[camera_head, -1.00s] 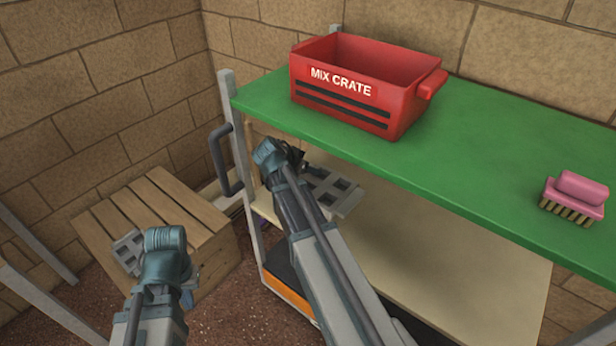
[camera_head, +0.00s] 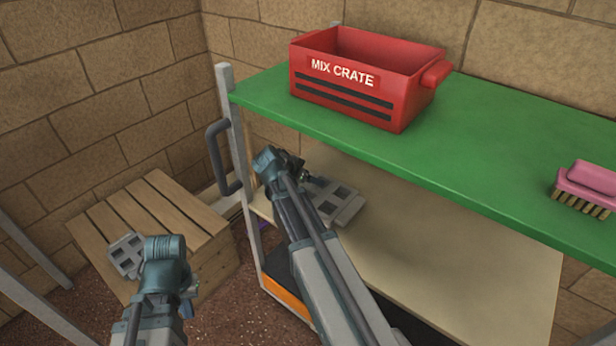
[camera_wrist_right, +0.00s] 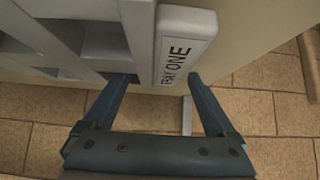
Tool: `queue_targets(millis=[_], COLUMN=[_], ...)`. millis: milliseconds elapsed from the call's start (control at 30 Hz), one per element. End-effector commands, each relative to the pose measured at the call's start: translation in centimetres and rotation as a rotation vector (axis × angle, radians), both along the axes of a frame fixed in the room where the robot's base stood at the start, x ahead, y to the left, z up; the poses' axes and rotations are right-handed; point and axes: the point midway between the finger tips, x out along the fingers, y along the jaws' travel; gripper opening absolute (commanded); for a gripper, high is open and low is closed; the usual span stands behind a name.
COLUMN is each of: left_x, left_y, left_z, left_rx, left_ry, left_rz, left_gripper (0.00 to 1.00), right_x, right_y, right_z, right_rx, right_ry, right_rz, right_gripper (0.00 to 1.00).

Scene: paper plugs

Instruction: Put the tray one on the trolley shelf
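The grey slotted tray one (camera_head: 342,206) is at the trolley's beige middle shelf (camera_head: 440,260), near its left end. It looks flat, but its underside is hidden. Its label bar reading TRAY ONE (camera_wrist_right: 182,48) is in the right wrist view. My right gripper (camera_head: 298,168) is beside the tray's far left edge. In the wrist view its two fingers (camera_wrist_right: 160,80) are spread apart at the label bar, with a clear gap. My left gripper (camera_head: 187,306) is low in front of the wooden crate, its fingers mostly hidden by the wrist.
The trolley's green top (camera_head: 470,150) overhangs the middle shelf. It bears a red MIX CRATE (camera_head: 345,100) and a pink brush (camera_head: 588,184). A post and dark handle (camera_head: 218,160) stand left of my right arm. Another grey slotted piece (camera_head: 127,255) lies on the wooden crate (camera_head: 140,215).

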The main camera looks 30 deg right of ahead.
Motion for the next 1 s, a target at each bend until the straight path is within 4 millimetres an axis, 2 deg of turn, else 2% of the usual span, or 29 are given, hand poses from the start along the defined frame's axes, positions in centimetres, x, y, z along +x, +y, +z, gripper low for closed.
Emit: queue_targets(millis=[233,333,700,1000], left_x=[0.0,0.0,0.0,0.0], left_y=[0.0,0.0,0.0,0.0], left_z=[0.1,0.7,6.0,8.5], left_rx=[0.000,0.000,0.000,0.000], left_ry=[0.000,0.000,0.000,0.000], left_rz=[0.000,0.000,0.000,0.000], left_gripper=[0.00,0.00,0.00,0.00], right_x=[0.0,-0.1,-2.0,-3.0], right_y=[0.0,0.2,4.7,7.3], right_z=[0.1,0.7,5.9,8.5], right_rx=[0.000,0.000,0.001,0.000], right_ry=[0.000,0.000,0.001,0.000], right_rz=[0.000,0.001,0.004,0.001], right_gripper=[0.90,0.90,0.90,0.90])
